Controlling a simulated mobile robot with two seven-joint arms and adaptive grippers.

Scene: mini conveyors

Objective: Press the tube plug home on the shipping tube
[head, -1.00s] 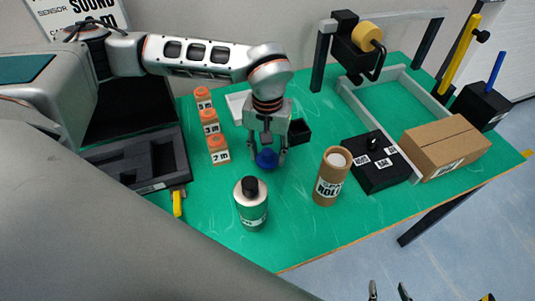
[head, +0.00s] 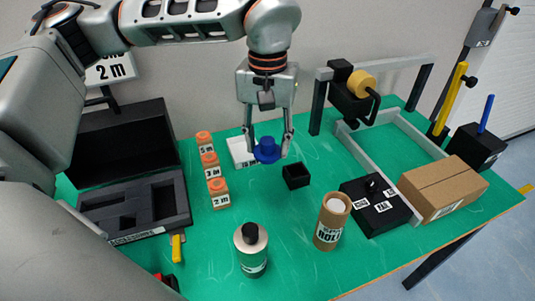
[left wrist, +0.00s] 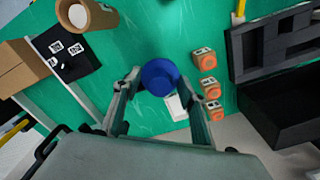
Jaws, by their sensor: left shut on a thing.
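The blue tube plug (head: 267,150) is between the fingers of my left gripper (head: 268,146), which is shut on it above the green table. The plug also shows in the left wrist view (left wrist: 160,77) between the fingertips of my left gripper (left wrist: 163,85). The brown cardboard shipping tube (head: 331,228) stands upright on the table, to the right of and nearer than the plug. Its pale round top faces up. The tube also shows at the top left of the left wrist view (left wrist: 98,17). The plug and tube are apart. My right gripper is not in view.
A small open black box (head: 296,177) and a white item (head: 241,153) lie near the plug. A capped bottle (head: 251,251) stands left of the tube. A black labelled box (head: 378,215) and carton (head: 443,190) are on the right. Orange-topped blocks (head: 218,194) stand at left.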

